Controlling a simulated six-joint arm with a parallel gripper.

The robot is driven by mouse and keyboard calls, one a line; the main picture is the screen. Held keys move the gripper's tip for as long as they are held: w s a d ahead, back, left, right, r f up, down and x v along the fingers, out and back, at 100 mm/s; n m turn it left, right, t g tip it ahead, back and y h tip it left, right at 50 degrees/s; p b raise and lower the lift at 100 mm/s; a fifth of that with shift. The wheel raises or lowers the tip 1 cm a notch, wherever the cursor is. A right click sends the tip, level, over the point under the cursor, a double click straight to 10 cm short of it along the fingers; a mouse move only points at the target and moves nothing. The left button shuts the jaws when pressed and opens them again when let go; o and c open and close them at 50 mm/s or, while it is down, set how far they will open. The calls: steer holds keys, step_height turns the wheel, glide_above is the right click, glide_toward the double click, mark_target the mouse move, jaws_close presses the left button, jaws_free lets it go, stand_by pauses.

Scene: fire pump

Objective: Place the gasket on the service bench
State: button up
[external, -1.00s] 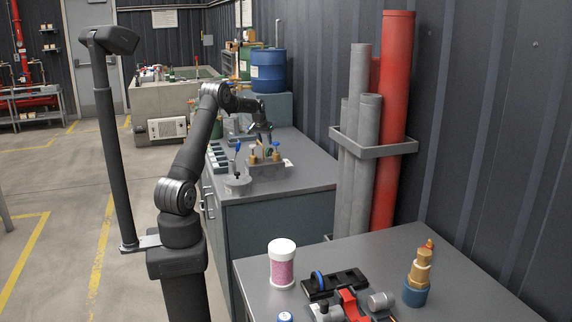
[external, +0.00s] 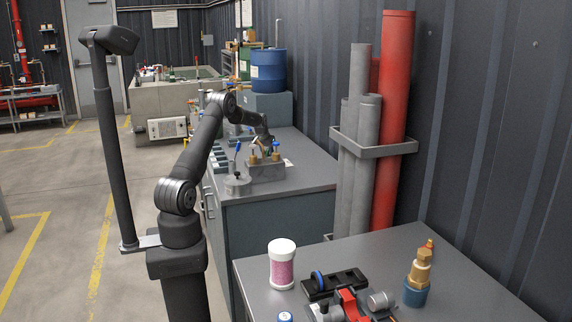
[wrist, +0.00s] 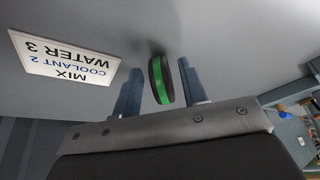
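The gasket, a thin black disc or ring with a green edge (wrist: 161,80), stands on edge between the fingers of my gripper (wrist: 160,88) in the wrist view. The grey top of the service bench (external: 310,177) lies just beyond the fingertips, with a dark shadow near the gasket. In the external view my gripper (external: 268,147) is low over the bench, behind a grey block; the gasket cannot be made out there.
A grey block with brass and blue-handled fittings (external: 265,171) stands close to my gripper. A mix-ratio card (wrist: 65,58) lies on the bench. A round grey pot (external: 237,185) is near the front edge. A blue drum (external: 268,72) stands behind. The bench's right side is clear.

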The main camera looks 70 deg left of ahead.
jaws_close()
steer(key=shift+r, duration=0.1)
